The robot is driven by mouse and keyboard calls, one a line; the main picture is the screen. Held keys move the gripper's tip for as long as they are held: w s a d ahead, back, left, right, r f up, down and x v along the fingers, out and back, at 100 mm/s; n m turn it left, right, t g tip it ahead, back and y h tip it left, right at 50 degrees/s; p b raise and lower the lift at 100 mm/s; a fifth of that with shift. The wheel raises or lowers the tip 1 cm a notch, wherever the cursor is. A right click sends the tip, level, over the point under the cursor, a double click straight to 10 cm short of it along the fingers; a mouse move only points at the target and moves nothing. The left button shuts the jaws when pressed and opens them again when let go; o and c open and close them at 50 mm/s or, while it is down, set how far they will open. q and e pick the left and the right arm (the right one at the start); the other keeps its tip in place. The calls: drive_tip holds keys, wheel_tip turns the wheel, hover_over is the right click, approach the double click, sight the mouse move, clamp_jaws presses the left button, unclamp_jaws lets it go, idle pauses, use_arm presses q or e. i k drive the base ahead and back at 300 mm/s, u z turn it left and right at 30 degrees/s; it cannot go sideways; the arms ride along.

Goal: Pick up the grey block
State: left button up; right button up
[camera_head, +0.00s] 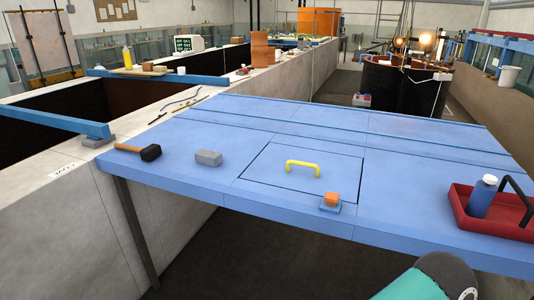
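The grey block (208,158) lies flat on the left part of the blue table (200,185), just right of a black-headed mallet. Nothing touches it or covers it. Neither of my grippers shows in the head view. A rounded teal and dark part at the bottom right edge looks like one of my own arm links, well away from the block.
The mallet (150,152) has a wooden handle. A yellow handle (303,165) stands on a hatch panel right of the block. A red tray (470,228) holds a blue bottle (481,199).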

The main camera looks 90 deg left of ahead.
sight(214, 159)
drive_tip(key=u, duration=0.1)
drive_tip(key=k, duration=1.3)
drive_tip(key=u, duration=0.15)
drive_tip(key=i, duration=0.15)
drive_tip(key=u, duration=2.75)
drive_tip(key=i, duration=1.35)
drive_tip(key=z, duration=0.4)
